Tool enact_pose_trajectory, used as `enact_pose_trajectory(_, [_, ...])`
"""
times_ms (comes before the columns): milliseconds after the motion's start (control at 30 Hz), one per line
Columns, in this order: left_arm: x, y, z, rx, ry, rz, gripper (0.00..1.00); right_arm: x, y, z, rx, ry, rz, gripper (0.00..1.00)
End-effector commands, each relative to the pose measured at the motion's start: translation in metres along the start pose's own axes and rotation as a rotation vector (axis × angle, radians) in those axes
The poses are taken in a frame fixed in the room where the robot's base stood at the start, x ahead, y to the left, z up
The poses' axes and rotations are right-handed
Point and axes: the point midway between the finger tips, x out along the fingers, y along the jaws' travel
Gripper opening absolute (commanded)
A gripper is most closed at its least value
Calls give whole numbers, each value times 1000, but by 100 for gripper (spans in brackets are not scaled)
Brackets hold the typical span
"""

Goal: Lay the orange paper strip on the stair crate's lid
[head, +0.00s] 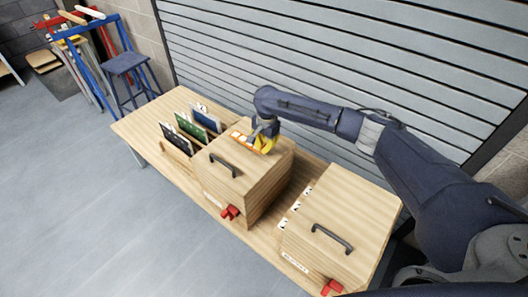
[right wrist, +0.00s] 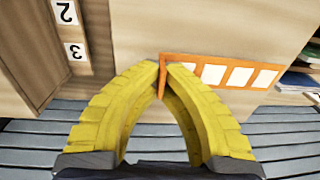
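The orange paper strip (head: 239,137) with white squares shows over the far part of the middle wooden crate's lid (head: 224,153). My right gripper (head: 264,143) is above that lid, its yellow fingers pointing down. In the right wrist view the fingertips (right wrist: 162,66) come together on one end of the strip (right wrist: 228,74), and the rest reaches out to the right. I cannot tell whether the strip touches the lid. A second wooden crate (head: 345,215) with a dark handle stands to the right. The crate labels are too small to read, so I cannot tell which is the stair crate. My left gripper is not in view.
Both crates stand on a wooden table (head: 150,118). Several upright coloured folders (head: 190,128) stand left of the middle crate. Red clips (head: 230,212) sit at the crates' fronts. A gap with number cards (head: 290,207) separates the crates. A slatted shutter (head: 330,60) is behind.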

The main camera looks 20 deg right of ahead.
Motion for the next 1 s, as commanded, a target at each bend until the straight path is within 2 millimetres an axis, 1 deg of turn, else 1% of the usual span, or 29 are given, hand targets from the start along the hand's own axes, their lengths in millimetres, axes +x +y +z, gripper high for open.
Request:
enact_pose_trajectory(33, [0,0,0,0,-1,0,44,8,1,1,1,-2,2,0])
enact_pose_trajectory(100, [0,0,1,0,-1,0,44,17,2,0,2,-1,2,0])
enact_pose_trajectory(200, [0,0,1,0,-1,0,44,26,2,0,0,-1,0,0])
enact_pose_trajectory(667, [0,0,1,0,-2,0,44,32,2,0,0,-1,0,0])
enact_pose_trajectory(700, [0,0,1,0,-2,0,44,31,2,0,0,0,0,7])
enact_pose_trajectory(867, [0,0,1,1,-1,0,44,31,2,0,0,0,0,25])
enact_pose_trajectory(900, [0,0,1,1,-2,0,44,31,2,0,0,0,0,27])
enact_pose_trajectory(1000, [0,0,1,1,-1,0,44,31,2,0,0,0,0,27])
